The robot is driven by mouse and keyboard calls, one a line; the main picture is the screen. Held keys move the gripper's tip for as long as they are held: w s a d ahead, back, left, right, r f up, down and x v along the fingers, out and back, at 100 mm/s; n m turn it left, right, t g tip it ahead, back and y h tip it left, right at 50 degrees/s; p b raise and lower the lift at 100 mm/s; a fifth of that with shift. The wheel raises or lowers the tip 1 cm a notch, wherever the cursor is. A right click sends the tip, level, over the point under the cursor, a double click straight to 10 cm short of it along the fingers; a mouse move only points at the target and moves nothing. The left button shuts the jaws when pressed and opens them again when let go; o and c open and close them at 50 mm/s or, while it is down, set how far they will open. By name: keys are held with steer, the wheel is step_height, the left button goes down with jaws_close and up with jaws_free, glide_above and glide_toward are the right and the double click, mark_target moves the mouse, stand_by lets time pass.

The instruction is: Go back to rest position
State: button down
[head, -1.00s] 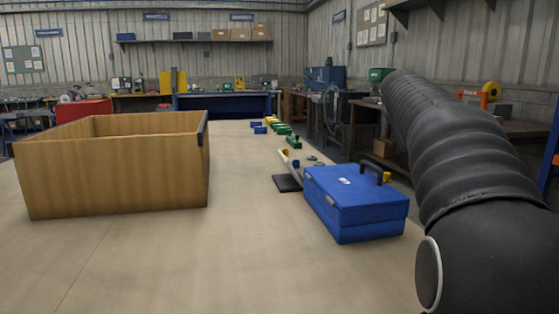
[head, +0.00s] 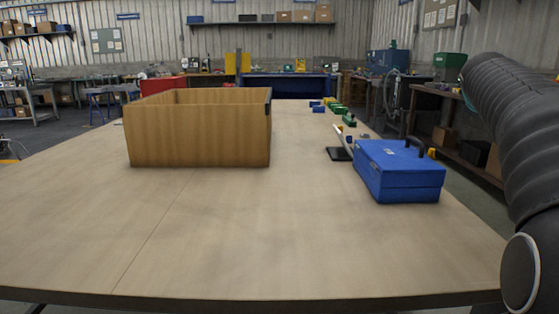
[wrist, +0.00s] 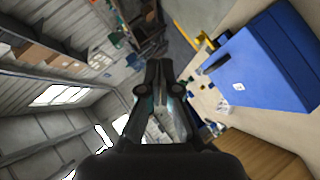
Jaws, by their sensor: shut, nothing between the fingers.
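My gripper (wrist: 160,75) shows in the wrist view with its dark fingers together and nothing between them. It is in the air, apart from the table and the things on it. In the head view only my black arm shows at the right edge, and the gripper is out of that picture. The blue toolbox (head: 399,172) with a black handle stands on the right part of the table. It also shows large at the upper right of the wrist view (wrist: 265,65).
A wooden box (head: 200,136) with an open top stands on the table (head: 250,235), left of centre. Several small green and blue parts (head: 338,109) lie towards the far end, near a dark flat base (head: 338,154). The front of the table is clear.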

steer(key=s+a+f+m+g+y, duration=0.1)
steer(key=s+a+f+y, duration=0.1)
steer(key=s+a+f, duration=0.65)
steer(key=s+a+f+m+g+y, duration=0.1)
steer(key=s+a+f+y, duration=0.35)
steer(key=a, duration=0.65)
steer(key=s+a+f+m+g+y, duration=0.1)
steer(key=s+a+f, duration=0.5)
steer(key=s+f, duration=0.3)
steer(key=s+a+f+m+g+y, duration=0.1)
steer(key=s+a+f, duration=0.4)
steer(key=s+f, duration=0.4)
steer(key=shift+s+a+m+g, duration=0.3)
steer(key=shift+s+a+m, duration=0.1)
steer(key=shift+s, duration=0.45)
